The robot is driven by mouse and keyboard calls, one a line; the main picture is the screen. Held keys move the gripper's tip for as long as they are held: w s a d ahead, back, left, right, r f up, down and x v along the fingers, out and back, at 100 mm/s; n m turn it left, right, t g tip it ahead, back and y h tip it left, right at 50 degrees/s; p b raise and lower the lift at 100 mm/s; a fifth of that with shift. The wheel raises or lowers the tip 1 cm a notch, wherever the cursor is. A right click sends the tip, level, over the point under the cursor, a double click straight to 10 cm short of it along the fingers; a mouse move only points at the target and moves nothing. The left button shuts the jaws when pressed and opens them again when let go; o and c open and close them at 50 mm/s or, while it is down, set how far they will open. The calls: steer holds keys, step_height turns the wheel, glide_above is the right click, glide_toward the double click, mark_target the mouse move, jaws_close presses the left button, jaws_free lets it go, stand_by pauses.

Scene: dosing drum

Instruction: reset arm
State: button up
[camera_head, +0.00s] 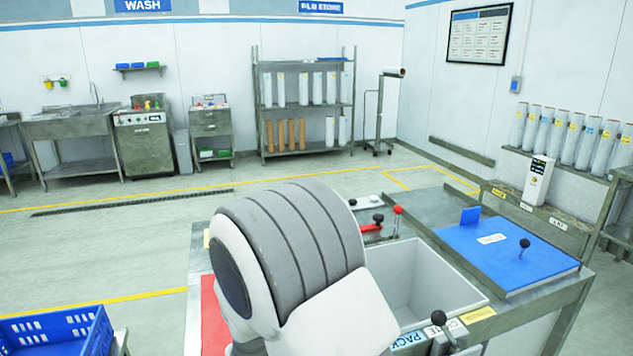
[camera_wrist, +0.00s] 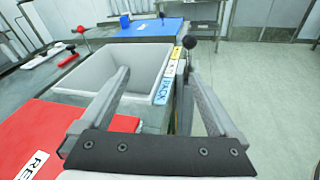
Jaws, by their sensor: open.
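My gripper (camera_wrist: 158,75) shows in the wrist view with its two grey fingers spread apart and nothing between them. Past the fingers are the rim of a grey open bin (camera_wrist: 60,93) and a black ball-ended lever (camera_wrist: 189,43). In the head view my large white and grey arm link fills the lower middle and hides the gripper. The same bin (camera_head: 425,275) shows there right of my arm and looks empty. The black lever (camera_head: 439,318) stands at its near edge.
A blue lid (camera_head: 500,255) with a black knob lies right of the bin. A red panel (camera_wrist: 50,130) lies left of the gripper. A red-knobbed lever (camera_head: 398,210) stands behind the bin. A blue crate (camera_head: 60,333) is at lower left. Open floor (camera_head: 110,250) lies left.

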steer(key=s+d+r+m+g+y, duration=0.5)
steer(key=s+d+r+m+g, duration=0.25)
steer(key=s+d+m, duration=0.35)
steer(key=s+a+r+m+t+y+p, duration=0.1)
steer(key=s+a+r+m+t+y, duration=0.3)
steer(key=s+r+m+y, duration=0.3)
steer(key=shift+s+a+r+m+y+p, duration=0.3)
steer(key=shift+s+a+m+y, duration=0.4)
steer(key=shift+m, duration=1.5)
steer(key=shift+w, duration=0.15)
